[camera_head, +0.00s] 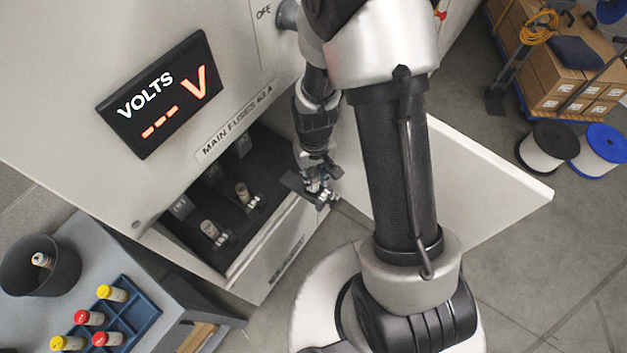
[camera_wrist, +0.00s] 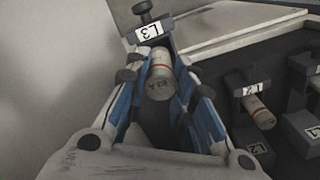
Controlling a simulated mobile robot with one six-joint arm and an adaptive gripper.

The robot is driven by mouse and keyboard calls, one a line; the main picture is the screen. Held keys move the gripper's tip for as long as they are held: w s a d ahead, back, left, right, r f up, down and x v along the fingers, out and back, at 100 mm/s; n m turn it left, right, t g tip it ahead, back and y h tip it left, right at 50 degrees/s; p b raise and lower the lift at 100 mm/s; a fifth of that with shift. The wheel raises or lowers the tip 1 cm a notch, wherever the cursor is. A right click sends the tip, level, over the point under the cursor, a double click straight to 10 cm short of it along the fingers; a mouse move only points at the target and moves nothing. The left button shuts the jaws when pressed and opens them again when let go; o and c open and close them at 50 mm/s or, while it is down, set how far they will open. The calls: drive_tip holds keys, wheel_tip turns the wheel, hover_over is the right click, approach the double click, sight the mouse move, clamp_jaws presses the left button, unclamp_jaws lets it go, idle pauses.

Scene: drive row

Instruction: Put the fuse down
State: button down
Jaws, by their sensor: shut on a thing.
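My gripper (camera_head: 318,188) is shut on a pale cylindrical fuse (camera_wrist: 160,78), seen end-on between the blue-lined fingers in the wrist view. A dark block with an L3 label (camera_wrist: 150,31) shows just beyond the fuse; I cannot tell whether they touch. In the head view my gripper is at the right side of the open fuse compartment (camera_head: 262,222), and the held fuse is hard to make out. Two other pale fuses sit in dark holders: one (camera_head: 242,193) nearer my gripper, one (camera_head: 209,229) farther left. The nearer one also shows in the wrist view (camera_wrist: 258,111).
A grey bench at lower left carries a dark round bin (camera_head: 20,270) with a pale fuse (camera_head: 42,260) inside, and a blue rack (camera_head: 140,318) of red-capped and yellow-capped fuses. A pale open door panel (camera_head: 490,180) stands right of my arm. Cable spools and boxes (camera_head: 553,80) are at upper right.

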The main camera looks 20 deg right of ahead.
drive_tip(key=shift+w+f+b, duration=0.1)
drive_tip(key=shift+f+b, duration=0.35)
drive_tip(key=shift+f, duration=1.3)
drive_tip(key=shift+f, duration=0.1)
drive_tip(key=c, duration=1.4)
unclamp_jaws()
drive_tip(key=shift+o, duration=0.2)
wheel_tip(320, 180, up, 12)
drive_tip(key=p, duration=0.3)
drive_tip(key=shift+r, duration=0.2)
wheel_tip(320, 180, up, 7)
drive_tip(key=t, duration=0.1)
hover_over(314, 181)
drive_tip(key=s+r+t, duration=0.3)
drive_tip(key=s+r, duration=1)
drive_tip(key=r, duration=0.4)
drive_tip(key=shift+s+d+r+t, duration=0.15)
drive_tip(key=shift+s+d+t, duration=0.15)
